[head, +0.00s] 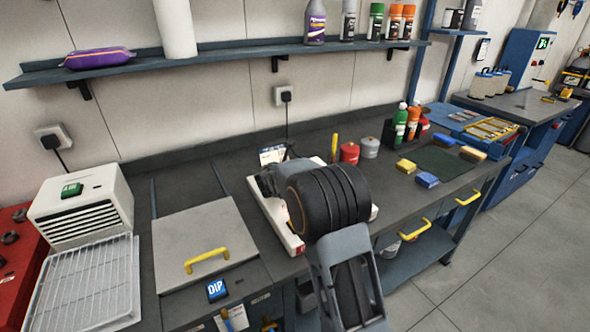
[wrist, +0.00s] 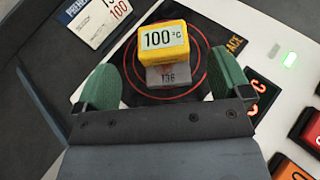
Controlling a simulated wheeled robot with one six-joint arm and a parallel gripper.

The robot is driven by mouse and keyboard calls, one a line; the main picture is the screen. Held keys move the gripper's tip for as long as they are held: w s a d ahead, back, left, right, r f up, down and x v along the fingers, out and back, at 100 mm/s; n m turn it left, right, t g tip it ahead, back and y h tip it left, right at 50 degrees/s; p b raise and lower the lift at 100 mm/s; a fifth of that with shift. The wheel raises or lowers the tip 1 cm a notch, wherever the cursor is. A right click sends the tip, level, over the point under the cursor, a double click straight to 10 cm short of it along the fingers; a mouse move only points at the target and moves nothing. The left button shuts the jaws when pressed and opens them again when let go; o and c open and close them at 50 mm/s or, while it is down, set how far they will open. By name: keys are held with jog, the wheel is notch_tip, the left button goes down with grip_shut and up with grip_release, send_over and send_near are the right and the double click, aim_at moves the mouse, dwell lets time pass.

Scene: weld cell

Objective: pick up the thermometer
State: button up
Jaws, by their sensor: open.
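Nothing is held. In the head view my own arm hides the block and the fingers; the white device (head: 290,241) shows partly around it.
A card marked "100" (wrist: 100,18) stands close to the left finger. Orange and red buttons (wrist: 290,170) are at lower right. On the bench, a red can (head: 349,153) and grey can (head: 370,147) stand behind the device; a lidded box (head: 205,235) is to its left.

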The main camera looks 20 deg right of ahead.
jog(key=shift+p+x, duration=0.75)
jog(key=shift+x, duration=2.65)
jog(key=shift+s+d, duration=0.1)
jog(key=shift+c, duration=0.3)
jog(key=c, duration=1.1)
jog(key=shift+o, duration=0.2)
jog(key=shift+r, duration=0.15)
